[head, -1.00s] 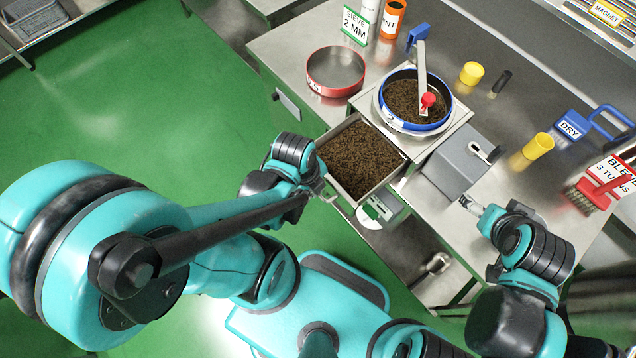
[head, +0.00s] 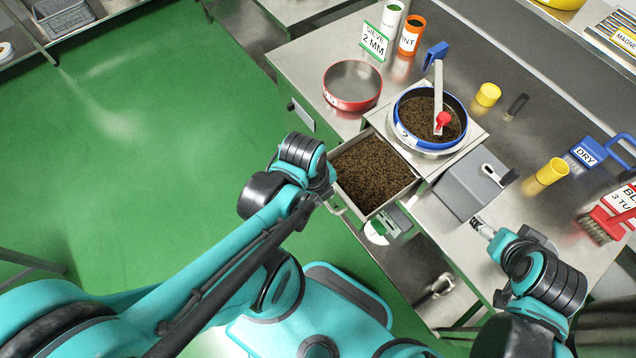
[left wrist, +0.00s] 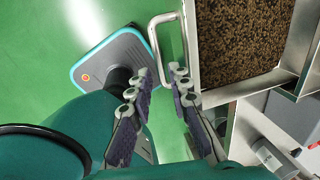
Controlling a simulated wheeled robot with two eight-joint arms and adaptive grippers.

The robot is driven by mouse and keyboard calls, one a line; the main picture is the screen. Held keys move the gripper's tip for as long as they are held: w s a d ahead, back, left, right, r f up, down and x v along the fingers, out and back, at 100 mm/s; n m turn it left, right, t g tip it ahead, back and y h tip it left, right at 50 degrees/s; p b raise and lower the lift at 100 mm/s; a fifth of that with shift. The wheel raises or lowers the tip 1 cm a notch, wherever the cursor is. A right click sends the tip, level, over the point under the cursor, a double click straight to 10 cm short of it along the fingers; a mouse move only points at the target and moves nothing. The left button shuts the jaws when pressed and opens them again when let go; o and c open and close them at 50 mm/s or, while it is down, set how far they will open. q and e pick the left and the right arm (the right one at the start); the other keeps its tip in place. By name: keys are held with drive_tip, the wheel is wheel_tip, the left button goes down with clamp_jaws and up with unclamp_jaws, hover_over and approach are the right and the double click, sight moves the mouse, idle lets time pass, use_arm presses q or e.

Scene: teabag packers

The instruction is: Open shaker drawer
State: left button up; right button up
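The shaker drawer (head: 393,199) stands pulled out below the shaker, filled with brown granules. Its metal handle (left wrist: 153,45) shows in the left wrist view. My left gripper (head: 328,190) is at the drawer's front. In the left wrist view my left gripper (left wrist: 161,77) has its fingers spread, with the lower end of the handle between them and no clear contact. The shaker (head: 462,147) carries a blue-rimmed sieve (head: 402,134) with granules and a red-knobbed arm over it. My right gripper (head: 480,228) is over the bench's front right; its fingers are too small to judge.
A red sieve (head: 352,82) stands left of the shaker. A grey box (head: 470,188), yellow cylinders (head: 551,172) and a blue DRY brush (head: 583,155) stand to the right. A cabinet handle (head: 302,114) is left of the drawer. Green floor (head: 150,190) is clear at left.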

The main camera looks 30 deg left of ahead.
use_arm(q)
wheel_tip(320, 180, up, 8)
drive_tip(key=s, duration=0.1)
drive_tip(key=shift+s+a, duration=0.25)
drive_tip(key=shift+a, duration=0.05)
idle(0.6)
drive_tip(key=w+d+n+t+b, duration=0.1)
drive_tip(key=w+n, duration=0.4)
drive_tip(key=n, duration=0.6)
drive_tip(key=w+n+t+b, duration=0.2)
drive_tip(key=w+n+t, duration=0.2)
drive_tip(key=n, duration=0.6)
drive_tip(key=shift+w+d+n+y+b, duration=0.35)
drive_tip(key=shift+n+y, duration=0.05)
idle(0.7)
